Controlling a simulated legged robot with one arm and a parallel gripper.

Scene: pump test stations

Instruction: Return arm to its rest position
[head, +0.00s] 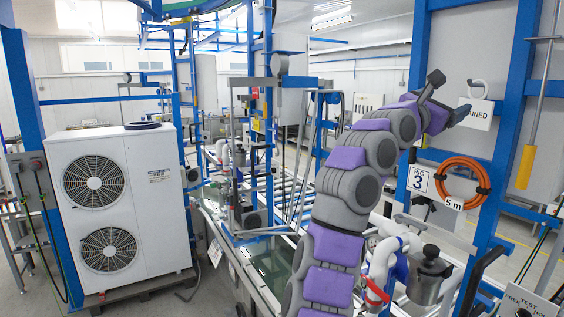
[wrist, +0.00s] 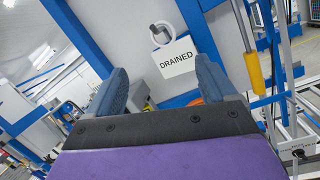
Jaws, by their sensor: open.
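My arm, purple and grey, reaches up through the right half of the head view and bends over toward the right. My gripper (head: 460,114) is at its end, close in the picture to a white sign reading DRAINED (head: 483,113). In the wrist view my gripper (wrist: 160,70) is open, its two blue-grey fingers wide apart with nothing held between them. The DRAINED sign (wrist: 176,60) shows beyond the fingertips, below a white ring (wrist: 159,32). The exact gap between fingers and sign cannot be told.
Blue posts (head: 513,120) stand close by the gripper, with an orange hose coil (head: 463,181) and a RIG 3 sign (head: 418,180) below it. A metal vessel (head: 428,275) and white pipes stand right of my arm. A white fan unit (head: 120,210) stands at left.

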